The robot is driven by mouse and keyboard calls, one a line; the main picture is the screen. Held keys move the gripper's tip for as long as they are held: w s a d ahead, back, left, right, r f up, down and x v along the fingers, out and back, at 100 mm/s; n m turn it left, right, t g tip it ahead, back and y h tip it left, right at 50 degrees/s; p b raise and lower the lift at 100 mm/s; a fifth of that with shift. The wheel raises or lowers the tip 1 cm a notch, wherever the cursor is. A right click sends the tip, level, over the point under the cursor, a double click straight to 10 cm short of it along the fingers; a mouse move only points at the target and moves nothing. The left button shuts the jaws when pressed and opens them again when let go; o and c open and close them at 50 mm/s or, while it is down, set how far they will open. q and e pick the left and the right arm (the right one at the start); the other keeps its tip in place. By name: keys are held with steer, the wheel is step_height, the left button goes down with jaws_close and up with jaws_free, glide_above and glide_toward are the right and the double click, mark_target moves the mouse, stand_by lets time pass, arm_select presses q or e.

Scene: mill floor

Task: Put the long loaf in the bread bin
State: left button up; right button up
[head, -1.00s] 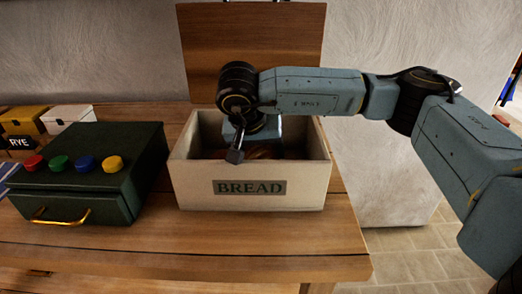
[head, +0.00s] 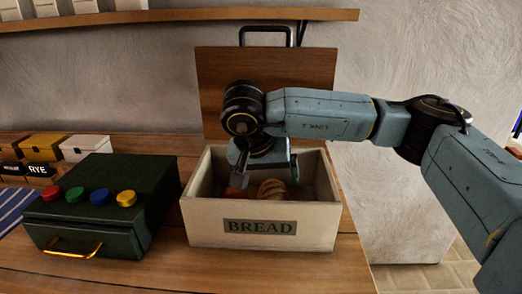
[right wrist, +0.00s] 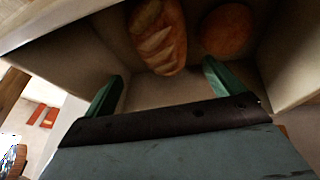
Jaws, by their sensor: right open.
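The long loaf (head: 272,188), golden with pale slashes, lies inside the bread bin, a cream box (head: 205,223) labelled BREAD with its wooden lid (head: 225,75) raised. The loaf also shows at the top of the right wrist view (right wrist: 158,38), resting on the bin floor. My right gripper (head: 266,178) is open at the bin's mouth, with the loaf clear of its fingers. In the right wrist view its green fingers (right wrist: 163,72) are spread with nothing between them. My left gripper is out of view.
A round loaf (right wrist: 228,30) lies beside the long loaf in the bin. A dark green box (head: 135,190) with coloured knobs and a brass handle stands left of the bin. Small yellow (head: 45,146) and white (head: 85,148) boxes stand behind it. A shelf (head: 180,18) runs along the wall above.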

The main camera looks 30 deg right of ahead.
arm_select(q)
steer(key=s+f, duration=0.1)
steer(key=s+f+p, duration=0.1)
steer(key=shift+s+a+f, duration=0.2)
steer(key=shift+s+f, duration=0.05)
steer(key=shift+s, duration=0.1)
arm_select(e)
steer(key=v, duration=0.7)
steer(key=shift+r, duration=0.3)
